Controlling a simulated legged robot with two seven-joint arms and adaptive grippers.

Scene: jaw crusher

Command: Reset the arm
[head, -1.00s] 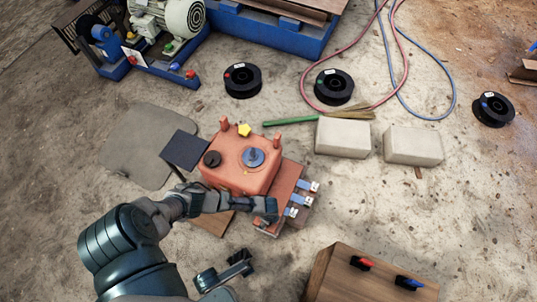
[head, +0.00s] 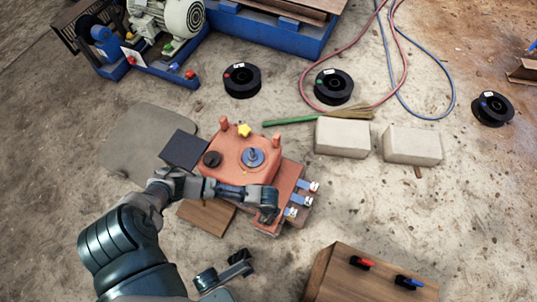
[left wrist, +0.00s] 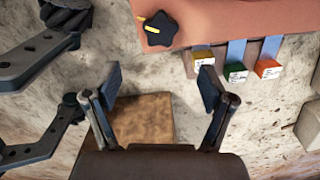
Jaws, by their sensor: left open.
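My left arm comes in from the lower left in the head view. Its gripper (head: 267,213) is over the lower edge of the orange box (head: 240,170), beside the blue levers with labelled ends (head: 300,200). In the left wrist view the left gripper (left wrist: 160,85) has its fingers spread, with nothing between them. A black knob with a yellow mark (left wrist: 161,28) and the labelled lever ends (left wrist: 235,72) lie beyond the fingers. My right gripper (head: 235,266) is low in the head view, its fingers apart and empty. Its fingers also show at the left of the left wrist view (left wrist: 70,62).
A wooden block with red and blue handles (head: 340,285) stands at the lower right. Two pale blocks (head: 342,138) (head: 412,146), a green-handled brush (head: 290,121) and black spools (head: 242,81) lie beyond. A wooden board (head: 207,216) lies below the left forearm.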

